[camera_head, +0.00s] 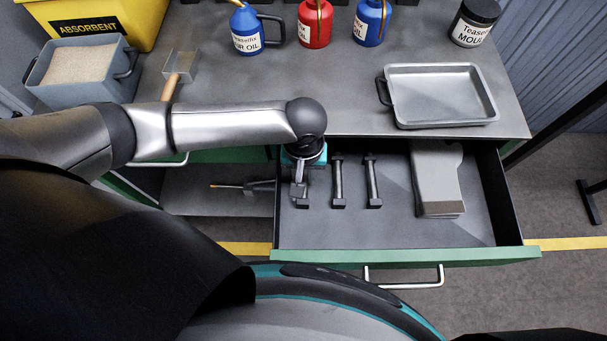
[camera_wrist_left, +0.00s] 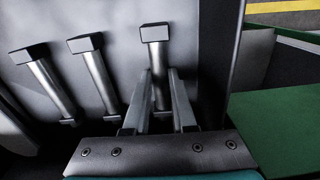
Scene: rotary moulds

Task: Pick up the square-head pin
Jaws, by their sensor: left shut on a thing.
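Three metal pins lie side by side in the open drawer (camera_head: 470,231), with dark blocky ends. In the head view, the leftmost pin (camera_head: 299,202) is partly hidden under my left gripper (camera_head: 300,184). In the left wrist view this pin, with its square head (camera_wrist_left: 154,33), runs between the two fingers of my left gripper (camera_wrist_left: 160,78), which is shut on its shaft. The middle pin (camera_head: 338,182) and the right pin (camera_head: 373,182) lie apart from the gripper. Which head shapes differ is hard to tell. My right gripper is not in view.
A grey wedge-shaped block (camera_head: 437,182) lies at the drawer's right. On the bench stand a metal tray (camera_head: 440,120), oil cans (camera_head: 247,32), a dark jar (camera_head: 474,24) and a sand bin (camera_head: 76,72). The drawer's side wall (camera_wrist_left: 222,70) is close beside the gripper.

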